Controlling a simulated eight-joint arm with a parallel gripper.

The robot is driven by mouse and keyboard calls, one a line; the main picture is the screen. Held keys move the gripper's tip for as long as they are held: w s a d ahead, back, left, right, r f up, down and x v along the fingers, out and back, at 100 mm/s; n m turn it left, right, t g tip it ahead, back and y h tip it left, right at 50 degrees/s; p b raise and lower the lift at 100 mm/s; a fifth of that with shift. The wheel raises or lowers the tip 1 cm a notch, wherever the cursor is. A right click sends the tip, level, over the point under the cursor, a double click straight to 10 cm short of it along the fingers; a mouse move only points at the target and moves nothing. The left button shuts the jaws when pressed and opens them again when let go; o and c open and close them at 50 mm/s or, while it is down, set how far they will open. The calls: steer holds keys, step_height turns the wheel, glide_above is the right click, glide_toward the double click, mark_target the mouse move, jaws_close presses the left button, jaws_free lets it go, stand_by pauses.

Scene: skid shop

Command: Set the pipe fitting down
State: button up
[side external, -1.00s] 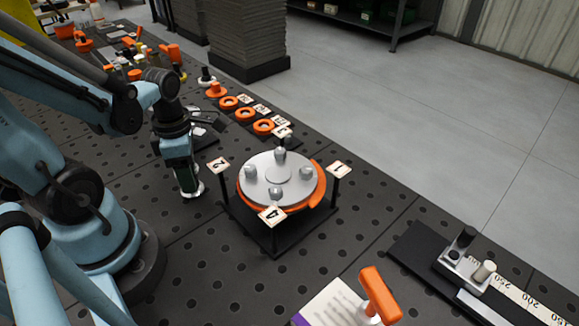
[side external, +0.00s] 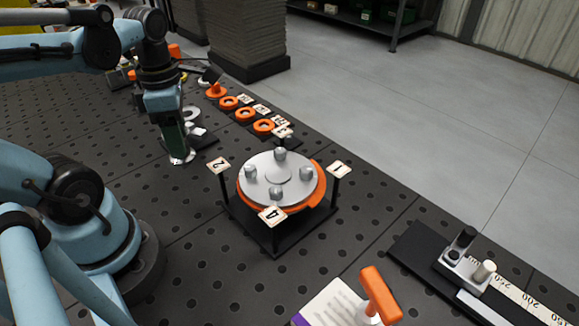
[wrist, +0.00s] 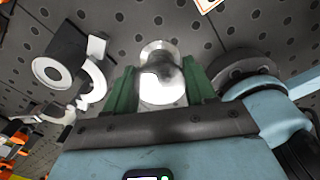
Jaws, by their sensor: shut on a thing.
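The pipe fitting is a shiny silver metal piece with a flared round end (wrist: 160,88). It is between the two green fingers of my gripper (wrist: 163,92) in the wrist view. In the side view my gripper (side external: 176,148) points down at the left of the worktable, shut on the pipe fitting (side external: 181,159), whose lower end shows below the fingers. I cannot tell whether the fitting touches the table.
A dark block with a pale ring (wrist: 47,72) is close beside my gripper. A round silver disc with several knobs (side external: 262,173) stands on a black stand with numbered posts to the right. Orange rings (side external: 245,114) lie behind it.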

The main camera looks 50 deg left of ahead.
steer(key=w+d+r+m, duration=0.2)
steer(key=w+d, duration=0.4)
steer(key=w, duration=0.5)
steer(key=w+d+r+m, duration=0.2)
steer(key=w+d, duration=0.4)
steer(key=w, duration=0.5)
steer(key=w+a+f, duration=0.1)
steer(key=a+f, duration=0.1)
steer(key=a, duration=0.1)
steer(key=w+a+f, duration=0.2)
steer(key=a, duration=0.2)
steer(key=w+a+f, duration=0.1)
steer(key=a+f, duration=0.2)
steer(key=shift+w+a+f, duration=0.1)
steer(key=shift+w+a, duration=0.05)
steer(key=shift+a, duration=0.15)
steer(key=shift+f, duration=1.95)
steer(key=shift+f, duration=0.15)
steer(key=o, duration=1.1)
